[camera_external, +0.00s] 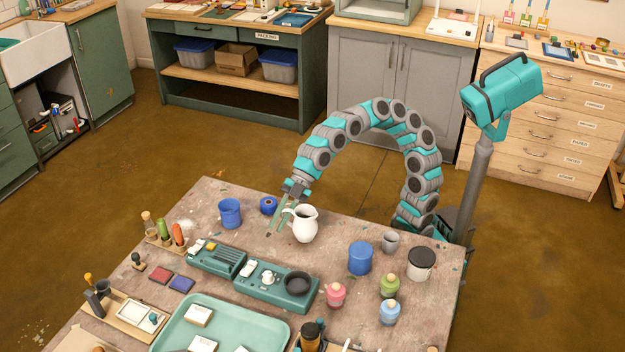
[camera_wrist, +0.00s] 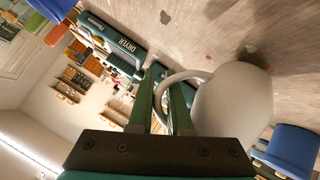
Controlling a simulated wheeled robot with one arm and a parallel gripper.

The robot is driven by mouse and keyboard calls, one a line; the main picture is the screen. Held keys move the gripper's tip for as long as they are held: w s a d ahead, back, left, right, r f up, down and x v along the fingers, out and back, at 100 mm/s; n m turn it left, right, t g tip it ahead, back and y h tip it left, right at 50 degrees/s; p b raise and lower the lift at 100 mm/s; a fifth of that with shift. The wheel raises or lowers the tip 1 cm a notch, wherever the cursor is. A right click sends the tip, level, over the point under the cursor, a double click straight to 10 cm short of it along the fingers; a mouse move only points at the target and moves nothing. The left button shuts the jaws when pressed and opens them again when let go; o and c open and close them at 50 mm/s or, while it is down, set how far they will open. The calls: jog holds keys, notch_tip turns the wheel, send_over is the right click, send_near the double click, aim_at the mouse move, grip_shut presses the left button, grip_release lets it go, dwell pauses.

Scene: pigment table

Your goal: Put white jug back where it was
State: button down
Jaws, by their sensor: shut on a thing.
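The white jug (camera_external: 305,224) is upright at the back middle of the table, its handle to the left. I cannot tell whether its base touches the table top. My gripper (camera_external: 281,222) reaches down at the jug's left side, its fingers at the handle. In the wrist view the jug (camera_wrist: 232,100) fills the right middle, and the gripper's green fingers (camera_wrist: 162,100) are closed on its looped handle. Part of the handle is hidden behind the fingers.
The table (camera_external: 212,184) holds a blue mug (camera_external: 230,213) and a blue roll (camera_external: 268,205) left of the jug. A blue canister (camera_external: 360,258), a grey cup (camera_external: 390,241) and a white tin (camera_external: 421,265) stand to the right. Green device trays (camera_external: 262,292) lie in front. Bare table surrounds the jug.

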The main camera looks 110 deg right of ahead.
jog(key=shift+f, duration=0.6)
jog(key=shift+f, duration=0.2)
jog(key=c, duration=0.8)
grip_release()
jog(key=shift+c, duration=0.2)
jog(key=shift+r, duration=0.1)
jog(key=shift+r, duration=0.2)
jog(key=b+v, duration=0.1)
jog(key=v, duration=1.1)
jog(key=shift+f, duration=0.15)
